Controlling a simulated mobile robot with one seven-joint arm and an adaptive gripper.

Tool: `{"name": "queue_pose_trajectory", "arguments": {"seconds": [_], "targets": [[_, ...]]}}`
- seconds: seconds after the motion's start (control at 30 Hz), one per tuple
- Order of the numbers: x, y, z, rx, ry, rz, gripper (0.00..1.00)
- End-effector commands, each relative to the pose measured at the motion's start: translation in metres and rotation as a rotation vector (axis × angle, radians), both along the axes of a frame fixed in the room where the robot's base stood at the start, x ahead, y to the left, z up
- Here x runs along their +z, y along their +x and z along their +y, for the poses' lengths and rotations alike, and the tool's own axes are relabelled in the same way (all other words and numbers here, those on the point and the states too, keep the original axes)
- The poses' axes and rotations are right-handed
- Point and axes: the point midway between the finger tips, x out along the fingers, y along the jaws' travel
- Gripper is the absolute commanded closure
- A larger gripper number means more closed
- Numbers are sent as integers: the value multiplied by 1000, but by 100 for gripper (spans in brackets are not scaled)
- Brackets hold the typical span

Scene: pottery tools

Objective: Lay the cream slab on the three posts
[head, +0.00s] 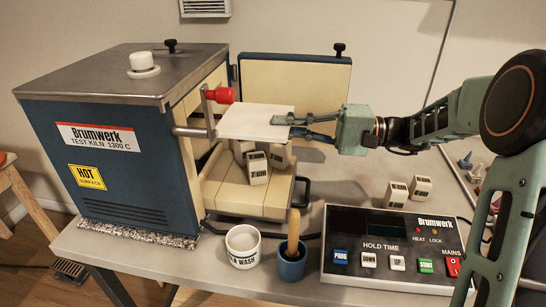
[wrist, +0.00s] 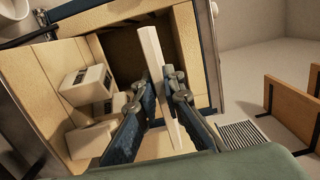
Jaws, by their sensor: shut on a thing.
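The cream slab (head: 255,122) is held roughly level in front of the open kiln chamber, above the posts. My gripper (head: 285,126) is shut on its right edge. In the wrist view the slab (wrist: 152,55) shows edge-on between my fingertips (wrist: 162,90). Below it, three cream posts stand close together on the pulled-out kiln floor: a front post (head: 258,168), a right post (head: 280,155) and a back left post (head: 242,148), partly hidden by the slab. A gap shows between the slab and the front post. The wrist view shows a dark-marked post (wrist: 85,84).
The kiln (head: 110,150) stands left, with a red-knobbed latch (head: 222,95) close to the slab's left corner. Its door (head: 295,80) is open behind. Two more posts (head: 396,195) lie right, behind the control box (head: 395,240). A white cup (head: 243,247) and a blue pot (head: 291,266) stand in front.

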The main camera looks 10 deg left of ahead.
Motion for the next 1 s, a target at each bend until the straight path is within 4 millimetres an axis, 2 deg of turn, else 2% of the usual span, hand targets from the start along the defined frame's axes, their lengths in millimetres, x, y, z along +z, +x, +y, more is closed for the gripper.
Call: {"name": "queue_pose_trajectory", "arguments": {"seconds": [0.03,0.13,0.37,0.57,0.97,1.0], "targets": [[-10,0,1,1,3,3,100],[-26,0,1,2,3,2,100],[-43,0,0,1,3,0,100],[-70,0,1,2,3,2,100],[-77,0,0,1,3,-2,100],[-77,0,0,0,0,0,90]]}}
